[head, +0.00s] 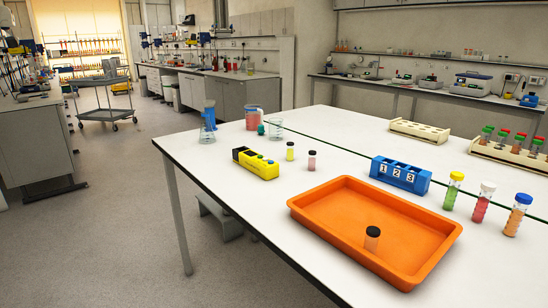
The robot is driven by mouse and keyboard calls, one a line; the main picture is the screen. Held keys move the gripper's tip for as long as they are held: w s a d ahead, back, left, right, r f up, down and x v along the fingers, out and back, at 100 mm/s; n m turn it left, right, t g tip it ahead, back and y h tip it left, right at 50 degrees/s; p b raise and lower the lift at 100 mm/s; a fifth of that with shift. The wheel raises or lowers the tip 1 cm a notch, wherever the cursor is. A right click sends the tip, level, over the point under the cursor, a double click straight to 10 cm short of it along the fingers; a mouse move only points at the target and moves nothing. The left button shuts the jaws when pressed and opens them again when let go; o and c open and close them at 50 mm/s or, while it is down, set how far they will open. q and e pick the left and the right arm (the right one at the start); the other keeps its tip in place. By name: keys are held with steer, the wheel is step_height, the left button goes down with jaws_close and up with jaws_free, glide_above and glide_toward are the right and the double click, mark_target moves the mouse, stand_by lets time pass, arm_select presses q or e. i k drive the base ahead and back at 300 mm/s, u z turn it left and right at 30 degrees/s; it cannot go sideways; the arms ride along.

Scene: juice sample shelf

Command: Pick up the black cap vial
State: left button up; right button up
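A small vial with a black cap (372,239) and an orange-brown looking body stands upright in the orange tray (330,242), near the tray's front side. A second small vial with a dark cap and pinkish body (312,161) stands upright on the white table (245,215), behind the tray. A small yellow-capped vial (290,151) stands left of that second vial. Neither of my grippers shows in the head view.
A yellow block holder (262,169) and a blue numbered rack (400,176) stand behind the tray. Beakers (252,120) and cream racks (419,131) are farther back.

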mark_target(290, 149)
steer(key=u, duration=1.65)
steer(key=i, duration=2.55)
steer(key=z, duration=2.3)
